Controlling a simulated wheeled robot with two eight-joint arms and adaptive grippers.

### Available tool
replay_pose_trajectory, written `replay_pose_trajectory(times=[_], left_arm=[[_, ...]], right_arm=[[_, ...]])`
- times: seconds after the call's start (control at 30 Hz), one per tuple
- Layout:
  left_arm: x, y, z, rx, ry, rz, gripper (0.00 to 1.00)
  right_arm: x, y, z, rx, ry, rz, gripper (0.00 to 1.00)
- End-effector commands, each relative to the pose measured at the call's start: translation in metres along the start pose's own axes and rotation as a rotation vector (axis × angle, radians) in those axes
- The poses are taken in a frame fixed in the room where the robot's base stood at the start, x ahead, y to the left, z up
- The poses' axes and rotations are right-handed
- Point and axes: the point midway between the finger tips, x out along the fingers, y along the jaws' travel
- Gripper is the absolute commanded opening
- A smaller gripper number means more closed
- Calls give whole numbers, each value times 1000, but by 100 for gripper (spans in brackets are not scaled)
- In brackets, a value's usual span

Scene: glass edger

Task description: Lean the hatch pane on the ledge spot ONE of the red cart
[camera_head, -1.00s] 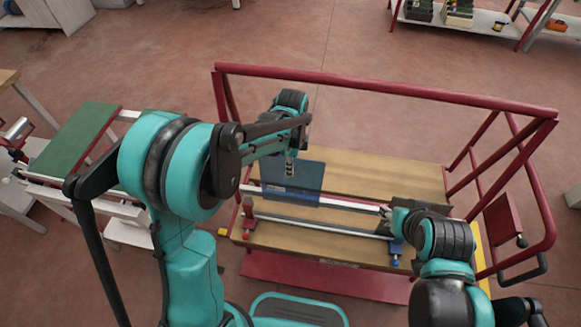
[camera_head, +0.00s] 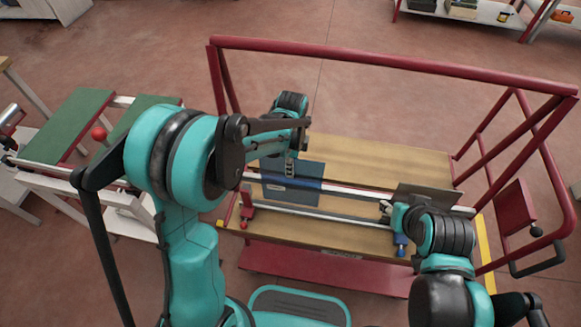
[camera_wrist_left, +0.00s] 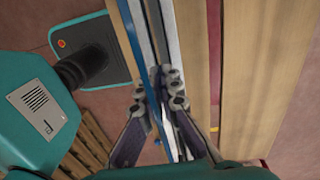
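The hatch pane (camera_head: 305,189), a dark blue translucent sheet, stands near upright over the left part of the red cart's (camera_head: 390,60) wooden deck. My left gripper (camera_head: 290,170) is at its upper edge. In the left wrist view, the fingers (camera_wrist_left: 158,85) close on either side of the thin blue pane edge (camera_wrist_left: 132,38). I cannot tell whether the pane's lower edge touches the ledge rail (camera_head: 325,216). My right gripper (camera_head: 388,209) is at the right part of the cart, beside a dark flat plate (camera_head: 428,196); its fingers are too small to read.
The ledge rail has a red-marked end (camera_head: 245,222) at left and a blue-marked end (camera_head: 400,247) at right. Red tube rails enclose the cart's far and right sides. Green-topped stands (camera_head: 65,125) are at left. Bare deck (camera_head: 375,156) lies behind the pane.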

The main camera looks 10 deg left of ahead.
Motion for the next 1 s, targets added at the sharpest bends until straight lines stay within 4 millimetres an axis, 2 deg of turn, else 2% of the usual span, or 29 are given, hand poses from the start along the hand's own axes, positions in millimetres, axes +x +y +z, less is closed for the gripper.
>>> replay_pose_trajectory(times=[0.2,0.5,1.0], left_arm=[[20,0,0,0,0,0,0],[37,0,0,0,0,0,0],[41,0,0,0,0,0,0]], right_arm=[[14,0,10,0,0,0,40],[25,0,18,0,0,0,40],[27,0,19,0,0,0,40]])
